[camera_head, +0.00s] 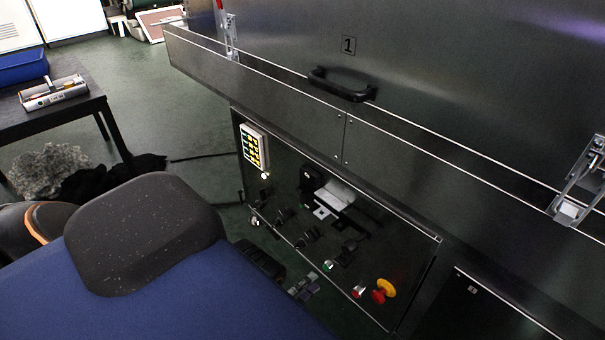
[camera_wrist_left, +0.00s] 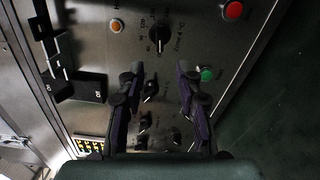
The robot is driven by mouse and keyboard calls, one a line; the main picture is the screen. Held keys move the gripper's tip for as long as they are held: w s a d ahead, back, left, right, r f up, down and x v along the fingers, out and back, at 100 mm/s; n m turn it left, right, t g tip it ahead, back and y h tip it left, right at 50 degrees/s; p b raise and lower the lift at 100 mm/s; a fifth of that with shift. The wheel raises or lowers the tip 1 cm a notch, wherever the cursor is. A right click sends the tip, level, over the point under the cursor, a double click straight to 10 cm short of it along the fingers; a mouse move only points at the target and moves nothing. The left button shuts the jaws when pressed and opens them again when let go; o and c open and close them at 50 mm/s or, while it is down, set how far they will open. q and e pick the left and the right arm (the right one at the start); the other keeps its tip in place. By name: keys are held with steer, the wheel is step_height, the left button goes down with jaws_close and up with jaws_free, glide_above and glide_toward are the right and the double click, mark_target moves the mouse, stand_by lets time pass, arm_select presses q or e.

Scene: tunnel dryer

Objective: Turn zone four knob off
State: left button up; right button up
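The control panel (camera_head: 300,262) on the dryer's front carries several black rotary knobs, among them one near its right part (camera_head: 347,250) and one further left (camera_head: 283,216). My left gripper (camera_head: 302,287) is low in front of the panel. In the left wrist view its two fingers (camera_wrist_left: 160,85) are apart with nothing held. A small black knob (camera_wrist_left: 150,91) shows between them, with more knobs below, partly hidden by the fingers. A larger knob (camera_wrist_left: 159,38) with markings lies beyond the fingertips. My right gripper is not in view.
A black bracket-like part (camera_wrist_left: 90,87) juts out beside the knobs. A black handle (camera_head: 342,86) sits above.

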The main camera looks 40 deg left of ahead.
arm_select(q)
steer(key=shift+s+a, duration=0.1)
steer(key=shift+s, duration=1.1)
steer(key=d+m+g+y, duration=0.1)
steer(key=d+m+g, duration=0.5)
steer(key=m+g, duration=0.25)
steer(key=s+d+r+m+g, duration=0.2)
steer(key=s+r+m+g, duration=0.35)
steer(key=s, duration=0.45)
steer(key=s+d+r+m+g, duration=0.2)
steer(key=s+r+m+g, duration=0.25)
steer(key=s+r, duration=0.35)
step_height(320, 180, up, 12)
steer(key=s+p, duration=0.1)
steer(key=p, duration=1.2)
steer(key=shift+s+r, duration=0.2)
